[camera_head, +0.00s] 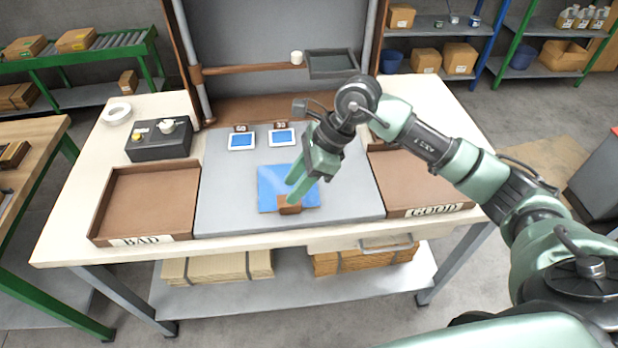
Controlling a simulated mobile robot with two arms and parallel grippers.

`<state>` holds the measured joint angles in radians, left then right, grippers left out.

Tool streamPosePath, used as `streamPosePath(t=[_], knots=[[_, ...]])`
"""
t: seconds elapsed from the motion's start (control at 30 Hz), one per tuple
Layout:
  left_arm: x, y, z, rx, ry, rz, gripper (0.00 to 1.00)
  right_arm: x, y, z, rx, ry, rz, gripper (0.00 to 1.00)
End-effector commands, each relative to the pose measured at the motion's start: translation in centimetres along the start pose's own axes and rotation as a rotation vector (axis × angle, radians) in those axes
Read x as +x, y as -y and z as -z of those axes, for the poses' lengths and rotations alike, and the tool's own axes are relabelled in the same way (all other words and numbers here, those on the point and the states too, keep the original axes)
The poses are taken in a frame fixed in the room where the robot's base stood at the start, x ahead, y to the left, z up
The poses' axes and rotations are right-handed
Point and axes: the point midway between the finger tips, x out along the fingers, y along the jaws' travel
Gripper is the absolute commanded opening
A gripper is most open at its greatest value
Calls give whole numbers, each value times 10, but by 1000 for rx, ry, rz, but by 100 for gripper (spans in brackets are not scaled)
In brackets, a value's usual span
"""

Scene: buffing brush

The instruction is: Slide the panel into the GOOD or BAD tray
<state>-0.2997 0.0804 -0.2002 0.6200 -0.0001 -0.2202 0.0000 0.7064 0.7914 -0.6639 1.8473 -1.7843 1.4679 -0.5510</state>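A blue panel (268,190) lies flat on the grey work surface (226,205) at the middle of the table. A small brown block (289,205) sits at the panel's front edge. My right gripper (292,189) reaches down over the panel from the right. Its two green fingers look apart, with their tips just above or at the panel, close behind the brown block; contact is unclear. The BAD tray (143,240) is brown and empty at the left. The GOOD tray (436,210) is at the right, partly hidden by my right arm. My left gripper is not in view.
Two small blue-screen displays (241,141) (282,137) stand behind the panel. A black box (158,145) with a yellow button and a white roll of tape (117,113) are at the left. The grey surface between panel and trays is clear.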

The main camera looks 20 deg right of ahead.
Motion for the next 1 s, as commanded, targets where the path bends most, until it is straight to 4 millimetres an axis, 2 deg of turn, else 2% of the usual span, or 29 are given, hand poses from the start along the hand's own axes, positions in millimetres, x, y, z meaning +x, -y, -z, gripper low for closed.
streamPosePath(t=[0.03,0.17,0.57,0.67,1.0], knots=[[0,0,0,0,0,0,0,-6,6,12,-6,-54,13,36],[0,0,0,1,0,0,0,-12,12,28,-10,-123,23,36],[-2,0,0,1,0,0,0,-9,12,29,-10,-127,21,36],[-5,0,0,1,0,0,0,0,12,29,-10,-126,19,36],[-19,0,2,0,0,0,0,50,13,35,-8,-125,20,36]])
